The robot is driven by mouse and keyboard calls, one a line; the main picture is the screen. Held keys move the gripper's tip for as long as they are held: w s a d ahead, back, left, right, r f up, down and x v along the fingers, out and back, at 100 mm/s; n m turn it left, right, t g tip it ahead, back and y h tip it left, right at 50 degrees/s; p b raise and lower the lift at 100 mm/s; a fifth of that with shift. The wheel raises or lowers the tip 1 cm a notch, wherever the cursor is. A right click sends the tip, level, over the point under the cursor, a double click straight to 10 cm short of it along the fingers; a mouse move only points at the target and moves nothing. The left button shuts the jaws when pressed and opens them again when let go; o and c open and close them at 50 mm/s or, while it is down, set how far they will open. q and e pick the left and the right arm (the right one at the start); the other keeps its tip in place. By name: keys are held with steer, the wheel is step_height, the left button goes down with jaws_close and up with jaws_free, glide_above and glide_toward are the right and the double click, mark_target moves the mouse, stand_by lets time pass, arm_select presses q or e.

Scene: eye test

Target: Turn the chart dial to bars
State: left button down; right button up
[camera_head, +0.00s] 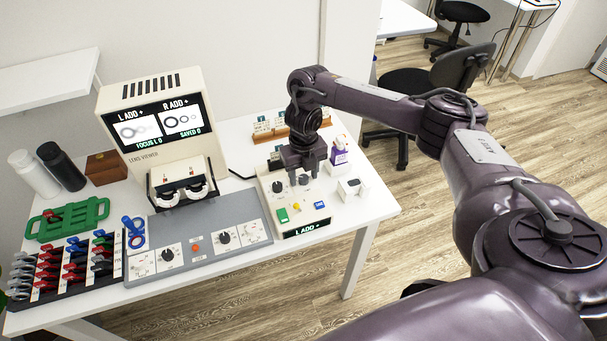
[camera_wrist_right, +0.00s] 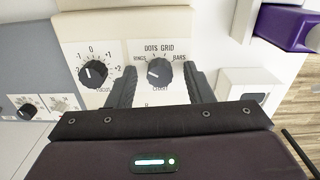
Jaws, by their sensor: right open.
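The chart dial (camera_wrist_right: 159,72) is a black round knob on a beige control box (camera_head: 268,200), labelled rings, dots, grid and bars in the right wrist view. Its pale mark appears to be on the left side, towards rings. My right gripper (camera_wrist_right: 160,88) is open, with one finger on each side of the dial; I cannot tell whether they touch it. In the head view this gripper (camera_head: 304,178) points down over the box. The lens viewer screen (camera_head: 160,125) shows ring pictures under "L ADD +" and "R ADD +". My left gripper is not in view.
A black focus dial (camera_wrist_right: 93,72) sits left of the chart dial. Green, yellow and blue buttons are on the box's front. A purple-and-white bottle (camera_head: 340,151) and a small white case (camera_head: 352,188) stand to the right. A grey panel (camera_head: 212,240) lies to the left.

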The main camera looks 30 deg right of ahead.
steer(key=c, duration=1)
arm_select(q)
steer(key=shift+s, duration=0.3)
